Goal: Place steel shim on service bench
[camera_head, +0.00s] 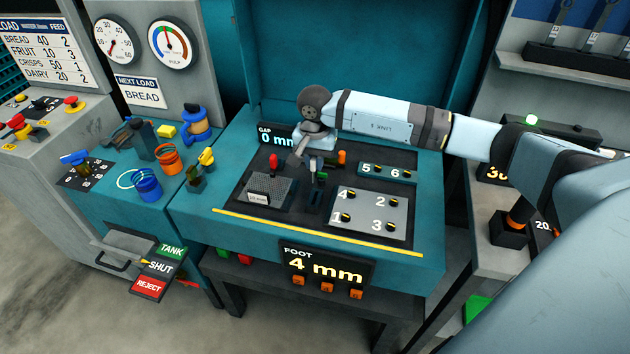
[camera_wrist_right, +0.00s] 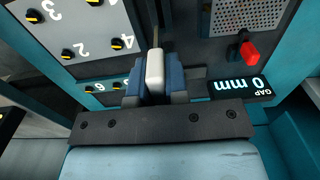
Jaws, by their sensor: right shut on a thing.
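My right gripper (camera_head: 316,168) reaches in from the right and points down over the panel of the teal bench (camera_head: 205,207). In the right wrist view, my right gripper (camera_wrist_right: 155,78) is shut on a pale, rounded block (camera_wrist_right: 155,66) with a thin strip beyond it. I cannot tell for sure whether this piece is the steel shim. Its far end is hard to make out against the dark panel. No other shim can be clearly identified. My left gripper is not in view.
A GAP display (camera_head: 276,137) reads 0 mm; a FOOT display (camera_head: 325,268) reads 4 mm. A numbered knob plate (camera_head: 370,214) and a grey textured block (camera_head: 268,191) flank the gripper. Another bench (camera_head: 484,255) stands right.

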